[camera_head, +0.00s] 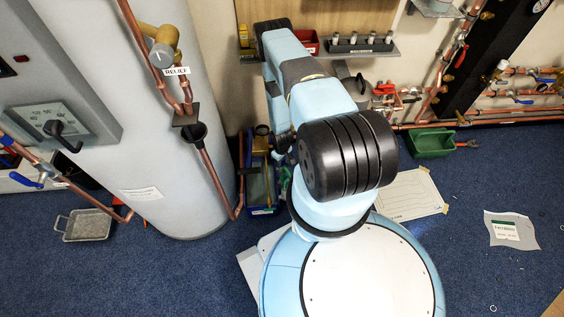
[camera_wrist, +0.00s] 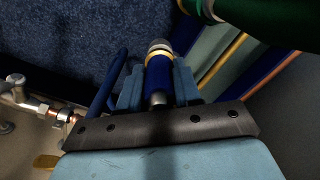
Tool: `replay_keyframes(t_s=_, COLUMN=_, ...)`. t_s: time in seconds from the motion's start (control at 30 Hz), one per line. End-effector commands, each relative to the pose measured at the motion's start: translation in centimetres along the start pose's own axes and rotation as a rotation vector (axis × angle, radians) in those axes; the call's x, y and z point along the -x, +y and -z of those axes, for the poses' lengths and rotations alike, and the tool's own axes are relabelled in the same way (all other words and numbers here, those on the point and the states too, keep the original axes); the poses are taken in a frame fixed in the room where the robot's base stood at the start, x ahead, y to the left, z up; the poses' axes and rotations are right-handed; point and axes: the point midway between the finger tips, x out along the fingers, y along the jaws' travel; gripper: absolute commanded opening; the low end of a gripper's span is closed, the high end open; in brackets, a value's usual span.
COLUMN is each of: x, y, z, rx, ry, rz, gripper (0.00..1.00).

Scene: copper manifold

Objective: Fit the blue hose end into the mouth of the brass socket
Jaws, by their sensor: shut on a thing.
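In the wrist view my gripper (camera_wrist: 158,72) is shut on the blue hose end (camera_wrist: 159,76). The hose end lies between the two light blue fingers, and its tip with a brass band and pale metal end points away from me past the fingertips. A blue loop, perhaps the hose, shows beside the left finger. A dark green cylinder (camera_wrist: 262,18) with a brass-coloured rim is at the top right, apart from the hose tip. I cannot tell if that rim belongs to the brass socket. In the head view my arm hides the gripper and hose end.
In the head view a grey tank (camera_head: 150,110) with copper pipes stands left of my arm. A blue crate (camera_head: 263,192) is on the floor between them. A green bin (camera_head: 432,143) is at right. Pipes and valves line the back wall. The blue carpet at right is mostly clear.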

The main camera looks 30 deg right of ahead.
Motion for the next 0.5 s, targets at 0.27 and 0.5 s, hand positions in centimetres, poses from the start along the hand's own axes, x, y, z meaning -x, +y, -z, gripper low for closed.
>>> replay_keyframes(t_s=0.27, x=-0.37, y=0.0, z=0.0, rx=0.0, ry=0.0, rz=0.0, gripper=0.0)
replay_keyframes(t_s=0.5, x=-0.75, y=0.0, z=0.0, rx=0.0, ry=0.0, rz=0.0, gripper=0.0)
